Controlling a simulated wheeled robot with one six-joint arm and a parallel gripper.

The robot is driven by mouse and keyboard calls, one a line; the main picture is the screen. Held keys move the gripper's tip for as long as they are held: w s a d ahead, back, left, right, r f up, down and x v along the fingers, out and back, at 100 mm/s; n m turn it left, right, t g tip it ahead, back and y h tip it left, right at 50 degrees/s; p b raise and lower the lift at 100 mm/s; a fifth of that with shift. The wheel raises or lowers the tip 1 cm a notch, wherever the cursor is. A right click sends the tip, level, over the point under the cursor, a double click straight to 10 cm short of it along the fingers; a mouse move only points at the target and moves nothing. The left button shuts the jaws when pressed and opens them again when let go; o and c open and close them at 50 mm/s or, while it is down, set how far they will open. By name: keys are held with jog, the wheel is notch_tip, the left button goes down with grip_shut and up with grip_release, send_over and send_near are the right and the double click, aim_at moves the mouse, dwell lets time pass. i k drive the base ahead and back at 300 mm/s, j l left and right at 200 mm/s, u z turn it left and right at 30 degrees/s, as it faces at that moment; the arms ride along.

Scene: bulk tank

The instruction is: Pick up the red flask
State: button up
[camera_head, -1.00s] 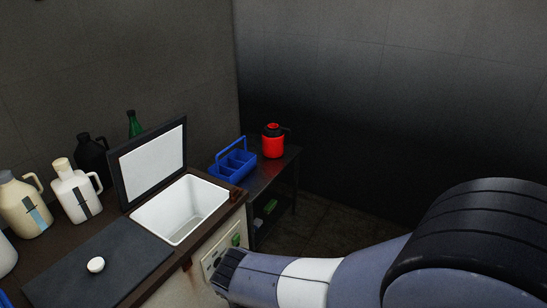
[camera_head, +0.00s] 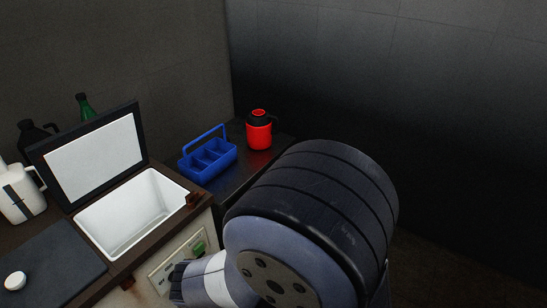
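The red flask (camera_head: 259,134) stands upright on a dark side table (camera_head: 238,177) near the wall corner. It has a black collar and a red top. My arm fills the lower middle of the view, below and in front of the flask, with clear space between them. The fingers of my gripper do not show clearly; the arm's far end is at the bottom of the view, near the tank's front panel. I cannot see anything held.
A blue carrier (camera_head: 208,155) with a handle stands just left of the flask. The open tank (camera_head: 130,212) with its raised lid (camera_head: 95,157) is further left. A white jug (camera_head: 20,196), a green bottle (camera_head: 84,106) and a white knob (camera_head: 15,281) are at the left.

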aim_at(259, 122)
jog(key=i+l, duration=1.35)
jog(key=i+j, duration=0.2)
jog(key=i, duration=0.3)
jog(key=i+j+u, duration=0.1)
jog(key=i, duration=0.4)
jog(key=i+j, duration=0.2)
jog(key=i, duration=0.35)
